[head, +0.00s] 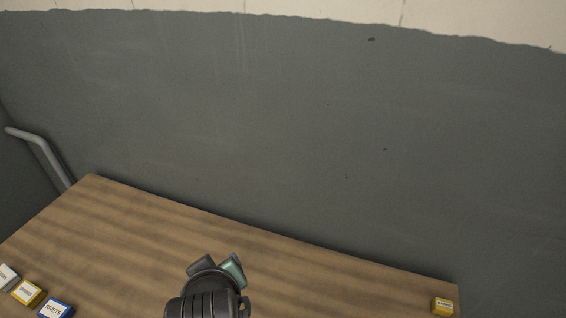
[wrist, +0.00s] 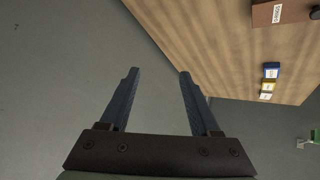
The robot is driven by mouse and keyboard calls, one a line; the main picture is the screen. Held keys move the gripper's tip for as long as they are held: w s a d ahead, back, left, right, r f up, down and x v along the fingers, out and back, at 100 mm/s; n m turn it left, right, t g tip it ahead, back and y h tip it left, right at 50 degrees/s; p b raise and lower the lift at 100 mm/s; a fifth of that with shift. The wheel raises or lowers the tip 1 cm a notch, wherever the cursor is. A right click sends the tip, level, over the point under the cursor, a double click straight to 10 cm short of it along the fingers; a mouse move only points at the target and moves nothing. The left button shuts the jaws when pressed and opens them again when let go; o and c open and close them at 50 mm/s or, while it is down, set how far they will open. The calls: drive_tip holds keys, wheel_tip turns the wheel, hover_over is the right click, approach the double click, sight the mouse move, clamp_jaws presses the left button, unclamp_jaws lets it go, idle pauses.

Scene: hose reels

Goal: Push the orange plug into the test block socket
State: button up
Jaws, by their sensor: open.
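My gripper (wrist: 158,71) is open and empty in the wrist view, with its two dark fingers apart. Bare grey surface shows between them. In the head view the dark end of my arm shows at the bottom, over the wooden table (head: 150,225). I see no orange plug and no clear test block socket in either view. A brown box (wrist: 281,11) with a white label stands on the table at the top right of the wrist view, cut by the frame edge. I cannot tell what it is.
Small blue (head: 55,308), yellow (head: 27,292) and grey (head: 7,276) labelled boxes sit at the table's left. Another yellow box (head: 443,306) sits at the right corner. A grey wall (head: 280,120) rises behind. A rail (head: 42,150) stands left. The table's middle looks clear.

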drive_tip(key=w+d+r+m+t, duration=0.25)
drive_tip(key=r+t, duration=0.25)
drive_tip(key=r, duration=0.8)
drive_tip(key=w+d+r+m+t, duration=0.25)
drive_tip(key=w+r+t, duration=0.2)
drive_tip(key=r, duration=0.85)
drive_tip(key=s+d+r+m+t+h, duration=0.1)
drive_tip(key=s+d+r+t, duration=0.1)
drive_tip(key=r, duration=0.5)
drive_tip(key=s+d+r+m+t, duration=0.1)
drive_tip(key=s+d+r+t, duration=0.1)
drive_tip(key=s+r+t, duration=0.2)
drive_tip(key=s+d+r+t+h, duration=0.1)
drive_tip(key=s+d+r+t, duration=0.1)
drive_tip(key=s+r, duration=0.4)
wheel_tip(320, 180, up, 6)
drive_tip(key=shift+s+f+m+t+h, duration=0.1)
drive_tip(key=shift+s+m+t+h, duration=0.2)
drive_tip(key=shift+t, duration=0.45)
drive_tip(key=shift+w+d+f, duration=0.1)
wheel_tip(320, 180, down, 8)
drive_tip(key=b, duration=0.7)
drive_tip(key=shift+b, duration=0.3)
